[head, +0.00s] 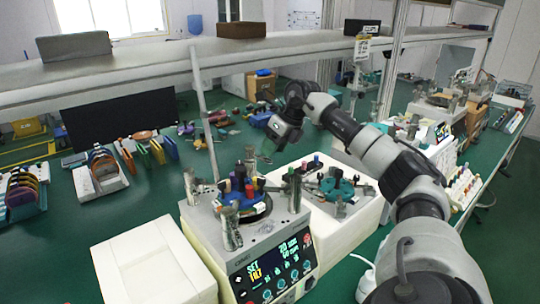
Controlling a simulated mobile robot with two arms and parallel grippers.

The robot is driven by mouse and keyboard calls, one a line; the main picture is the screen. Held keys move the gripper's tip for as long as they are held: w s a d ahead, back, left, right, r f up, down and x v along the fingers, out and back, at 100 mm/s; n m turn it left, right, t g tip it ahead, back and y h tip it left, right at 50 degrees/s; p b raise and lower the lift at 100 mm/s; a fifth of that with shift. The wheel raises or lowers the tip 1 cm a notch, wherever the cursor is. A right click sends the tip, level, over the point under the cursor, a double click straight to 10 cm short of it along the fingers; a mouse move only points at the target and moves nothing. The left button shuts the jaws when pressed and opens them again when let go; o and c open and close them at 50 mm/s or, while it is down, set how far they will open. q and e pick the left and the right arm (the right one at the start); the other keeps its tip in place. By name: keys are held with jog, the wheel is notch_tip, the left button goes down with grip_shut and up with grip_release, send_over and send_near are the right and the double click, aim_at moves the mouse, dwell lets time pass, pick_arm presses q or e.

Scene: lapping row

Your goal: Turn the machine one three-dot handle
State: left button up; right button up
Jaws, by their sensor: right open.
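A white lapping machine (265,262) stands in the front middle, with a dark panel that reads "SET" and shows a row of round blue knobs. On its top are a blue plate (232,197), metal posts (230,228) and several dark, red and yellow upright pieces. I cannot make out dot marks, so I cannot tell which piece is the three-dot handle. My right gripper (268,148) is above and behind this machine, pointing down, open and empty, apart from the handles. Its fingertips are small and partly blurred into the background. My left gripper is not in view.
A second machine with a teal plate (338,189) stands close on the right, near my right arm. A white box (153,264) is at front left. A grey shelf (130,68) crosses above the green bench. Coloured discs in racks (100,175) lie at left.

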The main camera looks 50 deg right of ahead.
jog(key=v, duration=0.8)
jog(key=shift+w, duration=0.1)
